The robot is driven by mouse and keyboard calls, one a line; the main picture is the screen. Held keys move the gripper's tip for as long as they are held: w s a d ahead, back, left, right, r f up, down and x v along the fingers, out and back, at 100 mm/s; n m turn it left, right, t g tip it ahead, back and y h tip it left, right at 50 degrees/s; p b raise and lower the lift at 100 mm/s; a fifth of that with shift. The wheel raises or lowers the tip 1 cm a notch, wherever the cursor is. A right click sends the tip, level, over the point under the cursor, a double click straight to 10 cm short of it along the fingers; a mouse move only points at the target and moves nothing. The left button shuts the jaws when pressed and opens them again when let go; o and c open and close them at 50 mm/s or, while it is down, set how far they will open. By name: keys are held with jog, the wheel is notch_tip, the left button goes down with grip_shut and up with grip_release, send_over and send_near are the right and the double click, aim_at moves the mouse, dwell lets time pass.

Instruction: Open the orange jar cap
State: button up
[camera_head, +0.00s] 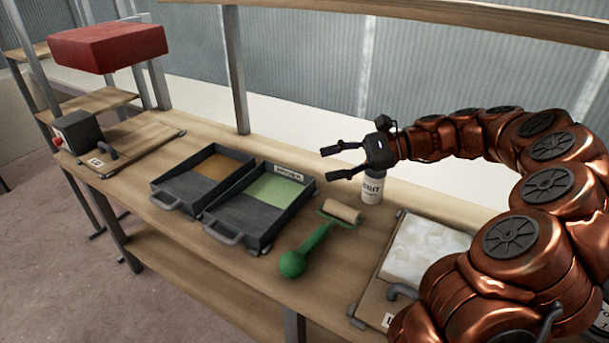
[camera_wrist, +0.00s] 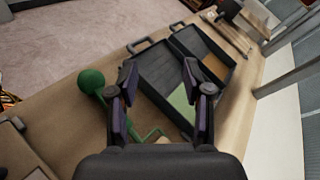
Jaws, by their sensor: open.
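No orange jar cap can be made out in either view. A white labelled container (camera_head: 372,191) stands upright on the bench below my gripper (camera_head: 328,164); its top is hidden behind the gripper, so I cannot tell what cap it has. My gripper is open and empty, above the bench and pointing left in the head view. In the wrist view my gripper (camera_wrist: 160,75) shows its two fingers spread, with the trays beyond them.
A green-handled roller (camera_head: 316,240) lies on the bench (camera_head: 225,260). Two dark trays hold brown (camera_head: 165,200) and green (camera_head: 218,228) patches. A white-topped board (camera_head: 372,298) lies at right. A small machine (camera_head: 76,131) and red block (camera_head: 108,47) are at left. A rail (camera_head: 440,17) runs above.

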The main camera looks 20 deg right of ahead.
jog(key=s+a+r+n+g+h+p, duration=0.1)
jog(key=s+a+n+g, duration=0.2)
jog(key=a, duration=0.5)
jog(key=shift+s+a+r+n+h+p, duration=0.35)
jog(key=shift+s+n, duration=0.35)
jog(key=shift+s, duration=0.6)
jog(key=shift+d, duration=0.1)
